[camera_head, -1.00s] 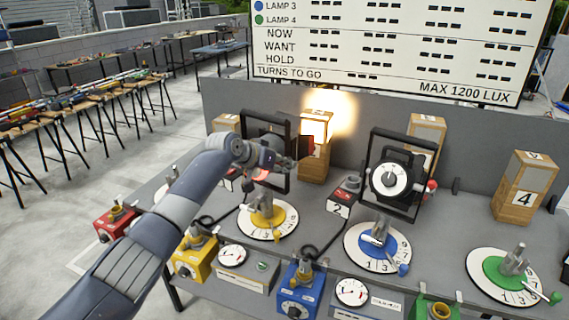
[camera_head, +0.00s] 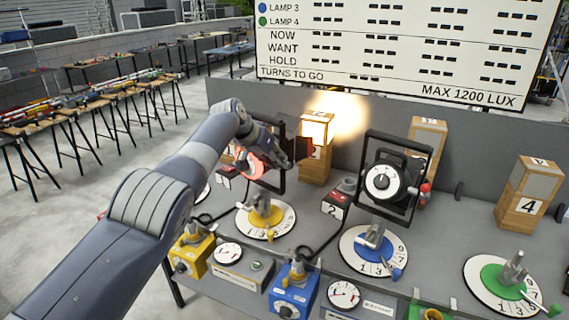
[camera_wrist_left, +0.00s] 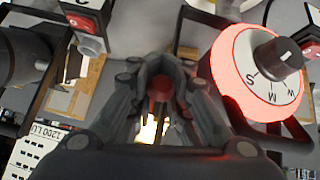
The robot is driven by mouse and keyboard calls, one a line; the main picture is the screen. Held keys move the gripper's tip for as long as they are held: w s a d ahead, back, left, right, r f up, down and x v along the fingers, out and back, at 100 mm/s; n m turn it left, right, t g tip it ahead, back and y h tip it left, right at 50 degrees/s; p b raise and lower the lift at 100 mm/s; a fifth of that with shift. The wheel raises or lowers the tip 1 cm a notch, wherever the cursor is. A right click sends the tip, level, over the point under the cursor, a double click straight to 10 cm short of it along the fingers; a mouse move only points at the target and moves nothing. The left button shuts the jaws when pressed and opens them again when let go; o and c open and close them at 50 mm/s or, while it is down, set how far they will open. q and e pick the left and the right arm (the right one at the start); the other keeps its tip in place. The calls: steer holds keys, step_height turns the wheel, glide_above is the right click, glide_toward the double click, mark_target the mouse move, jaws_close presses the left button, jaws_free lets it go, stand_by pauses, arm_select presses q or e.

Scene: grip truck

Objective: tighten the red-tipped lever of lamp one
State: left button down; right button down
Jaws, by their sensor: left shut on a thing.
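Lamp one (camera_head: 280,130) is the black-framed lamp at the left, partly hidden behind my left arm. My left gripper (camera_head: 290,150) is at the right side of its frame. In the left wrist view, the gripper (camera_wrist_left: 160,88) is shut on the red tip of a lever (camera_wrist_left: 161,84), between its fingers. The lever's shaft is hidden. The lamp's dial (camera_wrist_left: 262,72), marked with letters and ringed in glowing red, is right of the fingers. My right gripper is not in view.
A second lamp (camera_head: 386,180) with a white dial stands to the right. A brightly lit wooden block (camera_head: 316,165) stands behind the gripper. Yellow (camera_head: 266,217), blue (camera_head: 374,248) and green (camera_head: 503,280) turntables lie on the grey bench. A large board stands behind.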

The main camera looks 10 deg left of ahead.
arm_select(q)
steer(key=shift+w+a+r, duration=0.15)
steer(key=shift+r, duration=0.1)
steer(key=shift+f, duration=0.1)
steer(key=c, duration=1.5)
jaws_free()
steer(key=shift+o, duration=0.2)
steer(key=shift+f, duration=0.15)
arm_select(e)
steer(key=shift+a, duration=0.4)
arm_select(q)
steer(key=shift+s, duration=0.2)
steer(key=shift+d, duration=0.2)
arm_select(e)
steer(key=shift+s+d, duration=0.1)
arm_select(q)
steer(key=shift+w, duration=0.1)
